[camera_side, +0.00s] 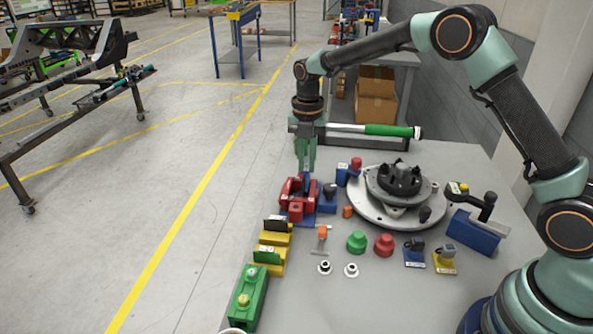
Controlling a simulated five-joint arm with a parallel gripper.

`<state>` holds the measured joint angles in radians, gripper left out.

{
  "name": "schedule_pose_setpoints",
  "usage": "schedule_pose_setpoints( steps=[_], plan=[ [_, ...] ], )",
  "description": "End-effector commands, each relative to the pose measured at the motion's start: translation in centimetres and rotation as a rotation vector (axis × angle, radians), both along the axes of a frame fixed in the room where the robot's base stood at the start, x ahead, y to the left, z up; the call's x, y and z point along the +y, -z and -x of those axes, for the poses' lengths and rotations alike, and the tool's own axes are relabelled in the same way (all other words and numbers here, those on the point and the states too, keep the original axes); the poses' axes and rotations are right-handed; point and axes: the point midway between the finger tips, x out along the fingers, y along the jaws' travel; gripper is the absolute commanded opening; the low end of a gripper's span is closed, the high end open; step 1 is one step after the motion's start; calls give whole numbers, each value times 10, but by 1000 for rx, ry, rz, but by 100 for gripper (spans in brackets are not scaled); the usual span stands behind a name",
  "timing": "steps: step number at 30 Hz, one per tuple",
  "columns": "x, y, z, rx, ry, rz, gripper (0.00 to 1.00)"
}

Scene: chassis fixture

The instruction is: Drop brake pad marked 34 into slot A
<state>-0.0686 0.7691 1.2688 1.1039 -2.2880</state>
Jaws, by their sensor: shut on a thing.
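My gripper (306,168) points down, with its green fingers close together just above the red fixture (293,190) on the table. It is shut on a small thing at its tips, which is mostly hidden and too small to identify. A blue part shows right below the fingertips, between the red blocks. The number 34 and the slot letter A cannot be read at this size.
A round grey hub (375,212) stands right of my gripper. A green-handled tool (390,131) lies behind. A green block (249,296) stands at the front left. Green (357,242) and red (384,245) knobs and small parts sit mid-table. Open floor lies left.

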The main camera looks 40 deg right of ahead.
Motion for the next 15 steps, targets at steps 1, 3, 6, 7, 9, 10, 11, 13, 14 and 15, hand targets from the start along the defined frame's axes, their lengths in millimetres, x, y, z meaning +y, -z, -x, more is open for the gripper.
schedule_pose_setpoints(
  steps=[1, 3, 6, 7, 9, 10, 11, 13, 14, 15],
  plan=[
    [0, 0, 0, 0, 0, 0, 0],
    [0, 2, 0, 0, 0, 0, 0],
    [0, 5, 0, 0, 0, 0, 0],
    [0, 7, 0, 0, 0, 0, 0],
    [0, 10, 0, 1, 0, 0, 0],
    [0, 11, 0, 1, 0, 0, 0],
    [0, 13, 0, 1, 0, 0, 0],
    [0, 16, 0, 0, 0, 0, 0],
    [0, 17, 0, 0, 0, 0, 0],
    [0, 19, 0, 0, 0, 0, 0]
  ],
)
